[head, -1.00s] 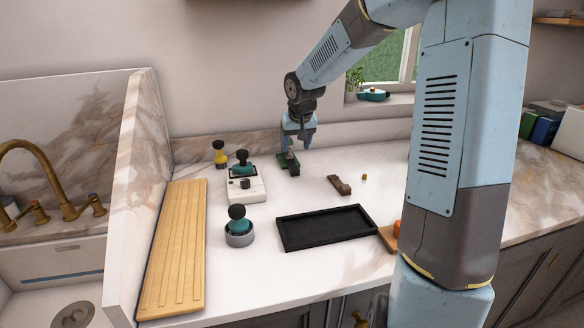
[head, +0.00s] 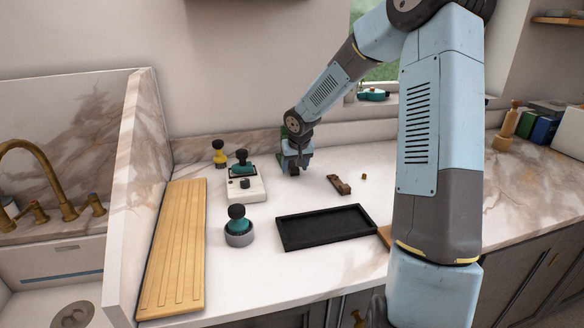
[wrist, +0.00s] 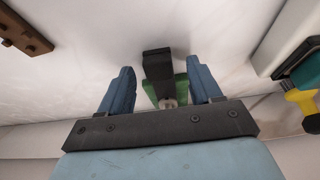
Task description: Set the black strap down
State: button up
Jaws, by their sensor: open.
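A black strap-like piece (wrist: 157,65) shows between my fingers in the wrist view, with a green piece (wrist: 180,86) behind it. Gaps show between the black piece and both fingers. My gripper (wrist: 164,90) is open around it; it also shows in the head view (head: 295,168), low over the back of the counter. There my gripper and wrist hide the black piece. A small green patch (head: 283,132) shows beside my wrist in the head view; I cannot tell what it belongs to.
A yellow-and-black piece (head: 219,155) stands by the wall. A wooden board (head: 172,250) lies left. Counter between gripper and tray is clear.

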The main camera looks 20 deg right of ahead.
jog(key=shift+w+f, duration=0.1)
jog(key=shift+f, duration=0.1)
jog(key=shift+c, duration=0.2)
grip_shut()
dwell(0.4)
